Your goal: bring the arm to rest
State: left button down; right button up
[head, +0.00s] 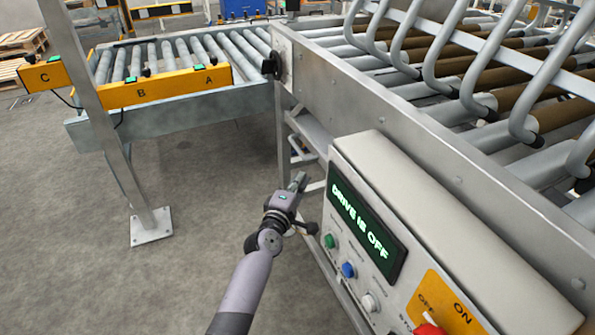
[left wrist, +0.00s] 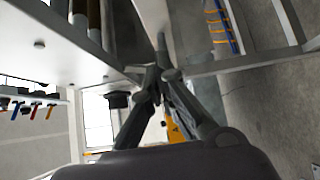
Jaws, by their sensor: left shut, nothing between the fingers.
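My left arm reaches in from the bottom of the head view. My left gripper (head: 301,181) is beside the left edge of the control box (head: 440,230), over the grey floor. Its fingers are shut and nothing shows between them. In the left wrist view the shut fingertips (left wrist: 161,44) meet near the top middle, with metal frame parts behind. The control box has a lit display (head: 362,228) reading "DRIVE IS OFF". My right gripper is in neither view.
A roller conveyor with an orange panel (head: 165,90) marked B and A stands at the back left. A large metal roller frame (head: 370,95) fills the right. A grey post (head: 95,110) stands at the left. Green, blue and white buttons (head: 348,270) sit below the display. Floor at the lower left is clear.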

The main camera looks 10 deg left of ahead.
pick_arm(q)
jog(key=s+a+p, duration=0.1)
jog(key=s, duration=0.6)
jog(key=s+a+f+m+g, duration=0.1)
jog(key=s+f+m+g, duration=0.25)
jog(key=s+f, duration=0.5)
jog(key=s+f+m+g, duration=0.3)
jog(key=s+f+m, duration=0.2)
jog(key=f, duration=0.7)
jog(key=s+a+f+m+g, duration=0.1)
jog(key=s+f+m+g, duration=0.3)
jog(key=s+f, duration=0.45)
jog(key=s+a+f+m+g+y, duration=0.25)
jog(key=s+f, duration=0.35)
jog(key=s, duration=0.3)
jog(key=s+a+f+m+g+y, duration=0.1)
jog(key=s+a+f+m+g, duration=0.15)
jog(key=s+a+f, duration=0.4)
jog(key=s+r+g+p, duration=0.1)
jog(key=s+r+p, duration=0.3)
jog(key=s+p, duration=1.1)
jog(key=shift+s+a+m, duration=0.15)
jog(key=shift+s+m, duration=0.2)
jog(key=shift+s, duration=0.7)
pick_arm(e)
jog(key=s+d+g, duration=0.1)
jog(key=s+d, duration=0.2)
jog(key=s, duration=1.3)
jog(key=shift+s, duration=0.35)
